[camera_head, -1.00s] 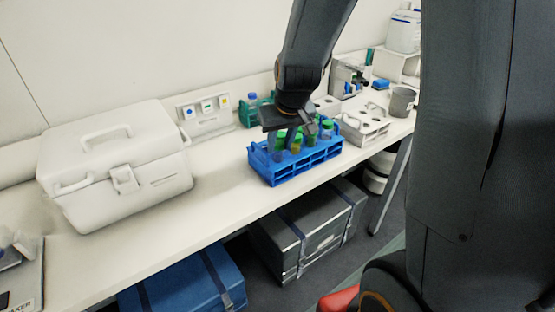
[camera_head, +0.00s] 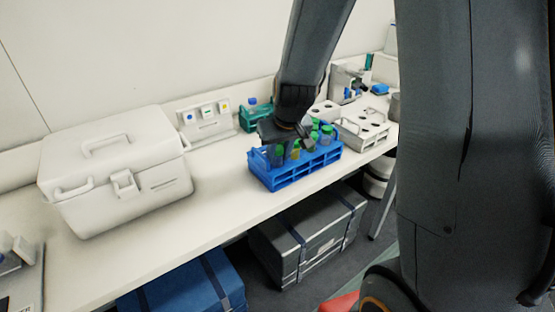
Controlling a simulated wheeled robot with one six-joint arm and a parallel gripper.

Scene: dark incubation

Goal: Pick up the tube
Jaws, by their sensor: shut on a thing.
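A blue rack (camera_head: 292,178) stands on the white bench and holds several tubes with green caps. My gripper (camera_head: 290,148) is down over the left part of the rack, among the tubes. It is shut on a green-capped tube (camera_head: 277,154) at the rack's left end; its fingers are small and partly hidden here. The tube is upright and its lower part is hidden by the rack. Other green-capped tubes (camera_head: 327,132) stand in the rack to the right.
A large white case (camera_head: 115,180) stands on the bench to the left. A teal rack (camera_head: 252,118) is behind the blue rack, and a white rack (camera_head: 362,136) stands to its right. The bench front between case and blue rack is clear.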

